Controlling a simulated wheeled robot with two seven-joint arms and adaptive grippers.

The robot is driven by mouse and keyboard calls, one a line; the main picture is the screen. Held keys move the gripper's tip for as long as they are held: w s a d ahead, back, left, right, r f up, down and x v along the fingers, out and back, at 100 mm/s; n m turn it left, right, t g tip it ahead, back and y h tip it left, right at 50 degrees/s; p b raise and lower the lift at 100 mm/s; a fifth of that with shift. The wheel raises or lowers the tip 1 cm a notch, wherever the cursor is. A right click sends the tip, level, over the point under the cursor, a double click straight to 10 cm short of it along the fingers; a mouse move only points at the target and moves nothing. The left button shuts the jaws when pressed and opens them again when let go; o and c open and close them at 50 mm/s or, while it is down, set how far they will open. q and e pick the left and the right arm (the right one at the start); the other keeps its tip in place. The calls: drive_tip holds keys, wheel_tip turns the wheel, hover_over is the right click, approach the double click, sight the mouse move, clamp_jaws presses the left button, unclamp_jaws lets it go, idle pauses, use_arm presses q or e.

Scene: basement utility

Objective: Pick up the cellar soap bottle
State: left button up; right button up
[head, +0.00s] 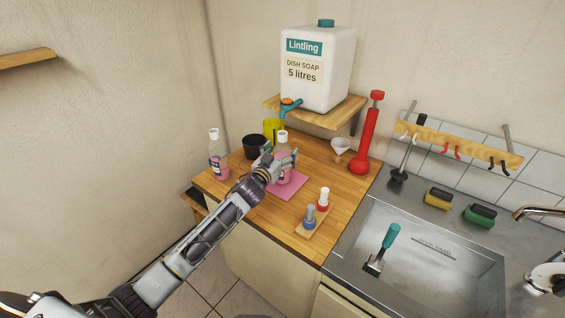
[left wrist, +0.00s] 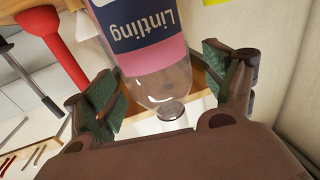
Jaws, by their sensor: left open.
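A clear soap bottle (head: 283,152) with pink liquid and a white cap stands upright at the pink mat (head: 291,187) on the wooden counter. My left gripper (head: 272,165) is at this bottle and partly hides it. In the left wrist view, the bottle (left wrist: 140,35), with its dark "Lintling" label, shows upside down between the open fingers of my left gripper (left wrist: 167,95). A gap shows beside the bottle, and the fingers are not closed on it. A second similar pink bottle (head: 218,158) stands to the left. My right gripper is not in view.
A black pot (head: 254,146) and a yellow cup (head: 271,128) stand behind the bottles. A large white dish soap canister (head: 316,70) sits on a shelf above. A red plunger (head: 368,135), small bottles on a board (head: 307,232) and the sink (head: 430,265) are to the right.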

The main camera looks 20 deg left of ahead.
use_arm(q)
drive_tip(key=shift+w+d, duration=0.1)
drive_tip(key=shift+w, duration=0.45)
drive_tip(key=shift+c, duration=0.6)
drive_tip(key=c, duration=0.4)
clamp_jaws()
drive_tip(key=shift+r, duration=0.2)
